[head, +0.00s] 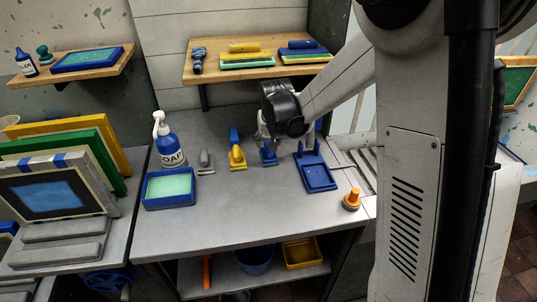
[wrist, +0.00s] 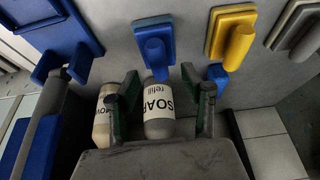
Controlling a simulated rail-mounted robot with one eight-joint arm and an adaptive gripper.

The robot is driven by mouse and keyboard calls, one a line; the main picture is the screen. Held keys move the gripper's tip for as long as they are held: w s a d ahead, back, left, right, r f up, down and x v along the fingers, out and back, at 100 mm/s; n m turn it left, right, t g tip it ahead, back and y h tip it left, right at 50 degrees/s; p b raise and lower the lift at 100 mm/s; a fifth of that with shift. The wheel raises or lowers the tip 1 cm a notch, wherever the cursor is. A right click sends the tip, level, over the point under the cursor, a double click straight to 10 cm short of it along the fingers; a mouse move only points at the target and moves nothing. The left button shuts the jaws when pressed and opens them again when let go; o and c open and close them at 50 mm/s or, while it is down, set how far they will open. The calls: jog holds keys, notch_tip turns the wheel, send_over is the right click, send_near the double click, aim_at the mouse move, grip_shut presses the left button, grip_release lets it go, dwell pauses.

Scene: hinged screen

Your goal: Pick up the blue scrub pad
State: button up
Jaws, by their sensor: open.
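The blue scrub pad (head: 268,158) lies on the grey counter, partly hidden by my arm's end in the head view. In the wrist view the blue scrub pad (wrist: 153,33) is at the top middle, with its rounded blue handle toward my gripper. My gripper (wrist: 160,80) is open, its two fingers spread apart and not touching the pad. In the head view my gripper (head: 264,138) is close to the pad's far end. A soap refill bottle (wrist: 159,112) shows between the fingers in the wrist view.
A yellow pad (head: 237,157) and a grey pad (head: 206,162) lie left of the blue one. A blue tray (head: 318,175) lies to the right. A soap bottle (head: 168,140) stands behind a blue tub (head: 168,202).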

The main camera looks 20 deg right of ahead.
jog(key=shift+s+x, duration=0.2)
jog(key=shift+x, duration=2)
jog(key=shift+f, duration=0.1)
grip_shut()
